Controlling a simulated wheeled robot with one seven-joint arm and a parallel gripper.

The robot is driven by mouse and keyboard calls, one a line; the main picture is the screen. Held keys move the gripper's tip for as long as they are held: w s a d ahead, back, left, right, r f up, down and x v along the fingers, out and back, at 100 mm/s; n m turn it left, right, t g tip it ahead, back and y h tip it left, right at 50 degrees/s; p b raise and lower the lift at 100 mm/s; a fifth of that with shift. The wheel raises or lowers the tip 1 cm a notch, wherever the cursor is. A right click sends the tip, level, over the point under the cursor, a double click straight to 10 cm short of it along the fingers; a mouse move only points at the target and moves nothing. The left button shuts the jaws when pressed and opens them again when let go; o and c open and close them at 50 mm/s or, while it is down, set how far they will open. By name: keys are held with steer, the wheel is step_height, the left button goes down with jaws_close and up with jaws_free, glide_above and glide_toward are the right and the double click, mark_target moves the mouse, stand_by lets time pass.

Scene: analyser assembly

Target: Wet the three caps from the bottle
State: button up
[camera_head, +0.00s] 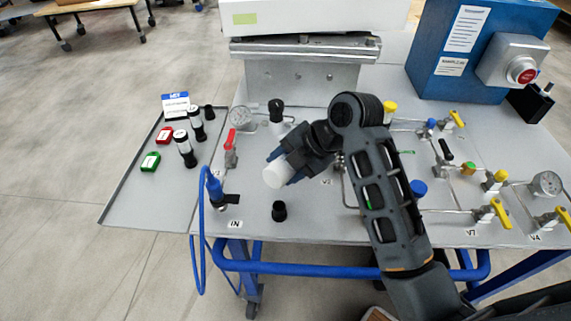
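My gripper (289,168) is over the middle left of the bench, with its dark fingers around a white cylindrical thing (275,175), which looks like the bottle. It is tilted, its round white end toward the lower left, and seems held above the bench top. A black cap-like piece (279,211) stands on the bench just below it in the picture. Another black cap (276,109) tops a pale fitting behind the gripper. A small black piece (209,112) stands near the tray's back right. I cannot tell for sure which pieces are the three caps.
Two black-and-white vials (184,147) (196,122), a red box (165,136) and a green box (150,161) are on the left tray (130,205). A blue hose connector (214,187) stands left of the gripper. Valves, gauges and a blue box (425,60) fill the right.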

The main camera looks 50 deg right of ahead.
mark_target(286, 154)
step_height(286, 154, up, 5)
steer(key=p, duration=0.4)
steer(key=shift+r, duration=0.1)
stand_by(0.3)
